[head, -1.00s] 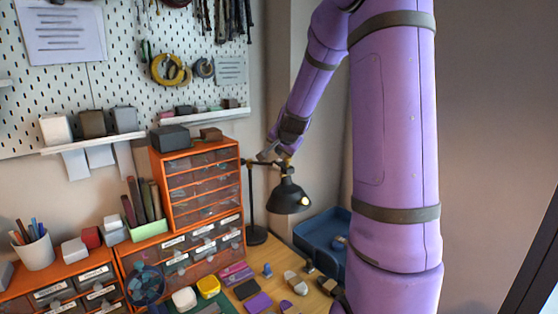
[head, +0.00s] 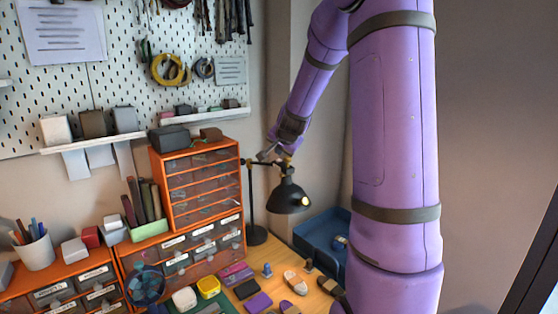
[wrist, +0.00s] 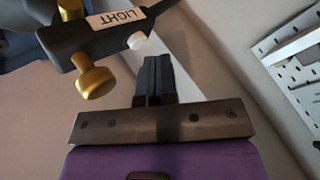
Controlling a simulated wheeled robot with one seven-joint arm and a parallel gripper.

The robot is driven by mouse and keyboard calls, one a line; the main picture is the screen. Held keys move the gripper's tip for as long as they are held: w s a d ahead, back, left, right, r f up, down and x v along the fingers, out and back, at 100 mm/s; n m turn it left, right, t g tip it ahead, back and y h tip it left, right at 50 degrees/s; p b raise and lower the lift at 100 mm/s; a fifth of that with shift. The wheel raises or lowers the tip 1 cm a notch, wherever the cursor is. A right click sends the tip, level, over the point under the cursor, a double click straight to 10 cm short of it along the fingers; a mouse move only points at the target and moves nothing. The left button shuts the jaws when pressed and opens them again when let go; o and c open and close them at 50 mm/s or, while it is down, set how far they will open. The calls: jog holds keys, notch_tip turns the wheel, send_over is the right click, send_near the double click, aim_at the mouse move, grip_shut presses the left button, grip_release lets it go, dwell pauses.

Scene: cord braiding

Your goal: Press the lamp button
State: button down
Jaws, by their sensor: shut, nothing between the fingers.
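The black desk lamp (head: 289,197) stands on the bench beside the orange drawers, its shade facing down. In the wrist view, its dark arm piece (wrist: 85,42) carries a white label reading LIGHT, brass knobs and a small white button (wrist: 137,41). My gripper (wrist: 153,60) is shut and empty. Its dark fingertips are close to the button, just below and right of it in the wrist view; I cannot tell whether they touch. In the head view, my gripper (head: 267,153) is at the lamp's upper joint, and the button is too small to make out.
Orange drawer units (head: 200,185) stand left of the lamp. A blue tray (head: 318,240) lies to its right. Several small items lie on the bench in front. A pegboard (head: 120,60) with a shelf (head: 150,134) is behind.

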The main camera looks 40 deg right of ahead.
aim_at(280, 160)
jog(key=shift+r, duration=3)
jog(key=shift+a, duration=0.15)
jog(key=s+a+r+n+y, duration=0.2)
jog(key=s+a+r+n, duration=0.15)
jog(key=s+a, duration=0.5)
jog(key=s+a+r+n+y, duration=0.2)
jog(key=s+a+n, duration=0.25)
jog(key=a, duration=0.65)
jog(key=s+a+f+n+g, duration=0.1)
jog(key=s+a+n, duration=0.2)
jog(key=s, duration=0.5)
jog(key=s+a+f+n+g, duration=0.1)
jog(key=s+a+n+g, duration=0.1)
jog(key=s+a, duration=0.4)
jog(key=s+n, duration=0.1)
jog(key=s, duration=0.2)
jog(key=shift+s+a+f+n, duration=0.15)
jog(key=shift+s+f+n, duration=0.15)
jog(key=shift+f, duration=0.1)
